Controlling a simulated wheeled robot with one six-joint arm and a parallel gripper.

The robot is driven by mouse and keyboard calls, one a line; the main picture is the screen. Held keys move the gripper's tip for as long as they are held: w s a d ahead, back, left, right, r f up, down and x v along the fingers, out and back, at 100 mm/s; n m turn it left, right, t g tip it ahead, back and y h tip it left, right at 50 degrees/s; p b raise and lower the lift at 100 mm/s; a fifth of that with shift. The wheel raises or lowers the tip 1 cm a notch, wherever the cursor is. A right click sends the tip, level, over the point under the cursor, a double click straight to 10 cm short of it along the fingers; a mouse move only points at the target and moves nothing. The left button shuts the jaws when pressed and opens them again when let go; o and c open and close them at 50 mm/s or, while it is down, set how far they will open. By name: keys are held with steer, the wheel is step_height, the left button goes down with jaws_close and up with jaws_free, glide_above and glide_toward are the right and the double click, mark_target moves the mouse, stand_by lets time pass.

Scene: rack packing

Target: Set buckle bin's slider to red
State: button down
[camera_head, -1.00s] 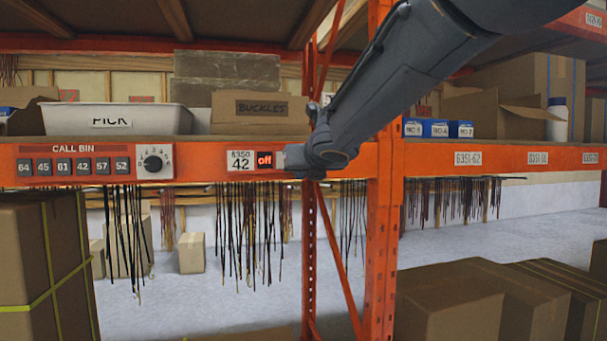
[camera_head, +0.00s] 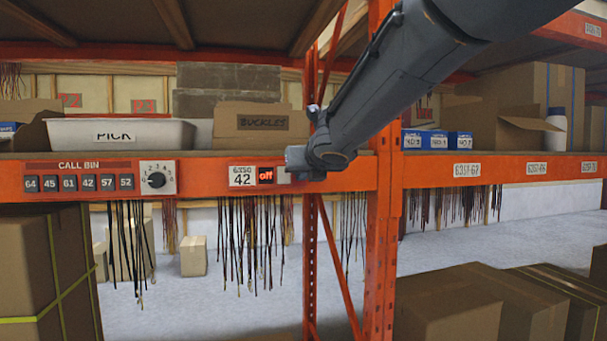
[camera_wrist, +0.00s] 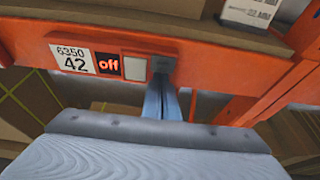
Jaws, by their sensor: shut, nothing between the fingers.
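The buckle bin, a brown cardboard box lettered BUCKLES (camera_head: 262,124), stands on the orange rack's shelf. Below it on the beam is a white tag reading 6350 42 (camera_head: 242,175). Right of the tag is a black window with a glowing red "off" (camera_head: 266,175), also clear in the wrist view (camera_wrist: 109,64). A pale square tile (camera_wrist: 135,68) sits just right of the window. My gripper (camera_wrist: 164,90) is shut and empty, its fingers reaching up to the beam right beside the tile's right edge. A dark grey piece shows at the fingertips; whether they touch it I cannot tell.
A CALL BIN panel with numbered keys and a round dial (camera_head: 157,180) is further left on the beam. A white PICK bin (camera_head: 120,134) stands above it. A rack upright (camera_head: 382,210) is close right. Dark straps hang below the beam.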

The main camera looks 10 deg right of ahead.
steer(key=shift+r, duration=0.3)
step_height(320, 180, down, 5)
steer(key=b, duration=0.4)
steer(key=p+v, duration=0.4)
steer(key=v, duration=0.6)
steer(key=shift+r, duration=0.15)
steer(key=s+d+f+m+g+h, duration=0.1)
steer(key=s+d+f+m+g, duration=0.15)
steer(key=f+m, duration=0.4)
steer(key=s+d+f+m+g+p, duration=0.1)
steer(key=s+f+m+g, duration=0.15)
steer(key=f+m, duration=0.45)
steer(key=s+d+f+m+g+h, duration=0.1)
steer(key=s+f+m+g, duration=0.15)
steer(key=f+m, duration=0.5)
steer(key=s+a+f+m+g+y, duration=0.1)
steer(key=s+a+f+m+g, duration=0.1)
steer(key=s+f+m, duration=0.5)
steer(key=s+a+f+m+g+y+p, duration=0.1)
steer(key=s+f+m+g, duration=0.3)
steer(key=s+f+m, duration=0.4)
steer(key=s+a, duration=0.1)
steer(key=s, duration=0.2)
steer(key=shift+s+a+f, duration=0.2)
steer(key=shift+a, duration=0.1)
